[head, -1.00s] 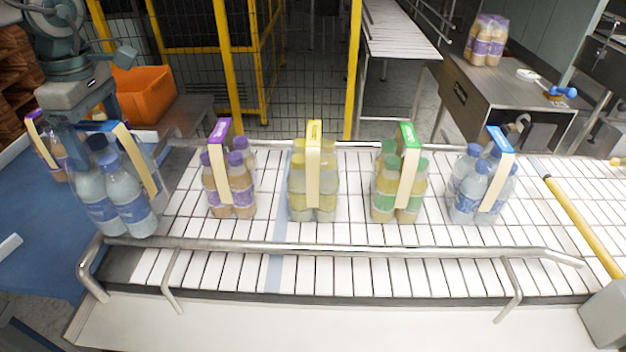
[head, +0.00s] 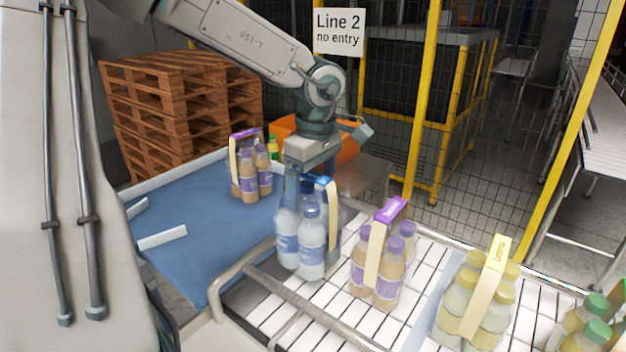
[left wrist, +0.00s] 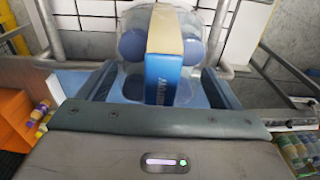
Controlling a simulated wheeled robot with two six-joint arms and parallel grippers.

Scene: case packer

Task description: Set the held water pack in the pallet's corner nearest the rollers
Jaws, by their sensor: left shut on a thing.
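The water pack (head: 311,245) has clear bottles with blue caps and a blue-and-cream carry strap. My left gripper (head: 300,180) is shut on its top. It hangs upright beside the left end of the rollers (head: 345,327), near the right edge of the blue pallet (head: 205,220); any gap beneath it is unclear. In the left wrist view the pack (left wrist: 160,60) sits between the fingers (left wrist: 158,88), its blue strap label facing the camera. A purple-capped pack (head: 250,175) stands at the pallet's far side. My right gripper is out of view.
A metal rail (head: 275,285) edges the rollers' near side. Purple (head: 377,265) and yellow (head: 478,300) packs stand on the rollers right of the held pack. White corner pieces (head: 162,238) mark the pallet's left side. An orange bin (head: 345,150) stands behind. The pallet's middle is bare.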

